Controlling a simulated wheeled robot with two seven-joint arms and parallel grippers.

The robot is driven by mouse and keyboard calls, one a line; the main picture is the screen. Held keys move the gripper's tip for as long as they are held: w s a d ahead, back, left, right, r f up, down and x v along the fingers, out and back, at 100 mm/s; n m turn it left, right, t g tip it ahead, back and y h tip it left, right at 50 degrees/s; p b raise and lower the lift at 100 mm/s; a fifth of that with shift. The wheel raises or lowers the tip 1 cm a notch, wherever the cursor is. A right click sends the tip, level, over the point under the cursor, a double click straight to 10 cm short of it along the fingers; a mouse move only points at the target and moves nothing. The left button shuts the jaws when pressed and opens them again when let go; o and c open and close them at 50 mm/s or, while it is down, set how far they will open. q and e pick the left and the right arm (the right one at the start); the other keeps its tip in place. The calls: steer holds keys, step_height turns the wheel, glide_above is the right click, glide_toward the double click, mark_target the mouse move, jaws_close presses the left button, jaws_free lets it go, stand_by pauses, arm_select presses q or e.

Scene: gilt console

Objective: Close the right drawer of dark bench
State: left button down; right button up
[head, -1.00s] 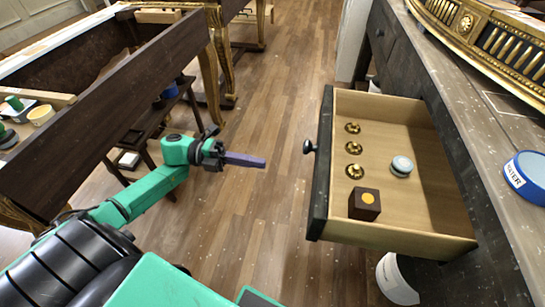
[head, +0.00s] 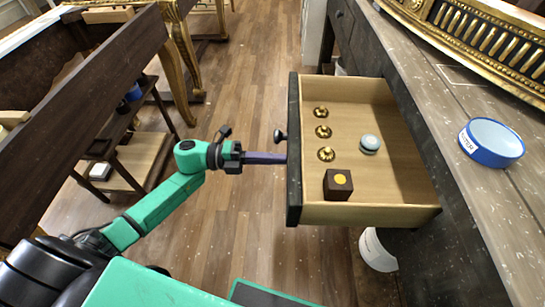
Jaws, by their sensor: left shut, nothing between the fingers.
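The right drawer (head: 370,213) of the dark bench (head: 462,215) stands pulled out, with a dark front (head: 294,165) and a round dark knob (head: 280,136). Inside lie three brass fittings (head: 323,131), a pale blue-grey round tin (head: 370,142) and a dark cube with a yellow dot (head: 338,184). My left gripper (head: 284,158) is shut and empty. Its fingertips are at the outer face of the drawer front, just below the knob in the picture; I cannot tell whether they touch. My right gripper is not in view.
A blue-rimmed tin (head: 491,142) and a gilt carved piece (head: 480,40) lie on the bench top. A white bucket (head: 377,250) stands under the drawer. A dark wooden table frame (head: 90,120) stands at the left. The floor between is clear.

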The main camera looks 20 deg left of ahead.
arm_select(q)
steer(key=b, duration=0.2)
glide_toward(342, 162)
steer(key=d+r, duration=0.1)
steer(key=d, duration=0.2)
steer(key=d+r, duration=0.2)
steer(key=d, duration=0.1)
steer(key=s+d+r, duration=0.1)
steer(key=d, duration=0.2)
steer(key=shift+r, duration=0.25)
steer(key=b+x, duration=0.3)
steer(key=x, duration=0.8)
steer(key=shift+d, duration=0.35)
steer(key=shift+w+d, duration=0.15)
steer(key=shift+d, duration=0.2)
steer(key=shift+r, duration=0.25)
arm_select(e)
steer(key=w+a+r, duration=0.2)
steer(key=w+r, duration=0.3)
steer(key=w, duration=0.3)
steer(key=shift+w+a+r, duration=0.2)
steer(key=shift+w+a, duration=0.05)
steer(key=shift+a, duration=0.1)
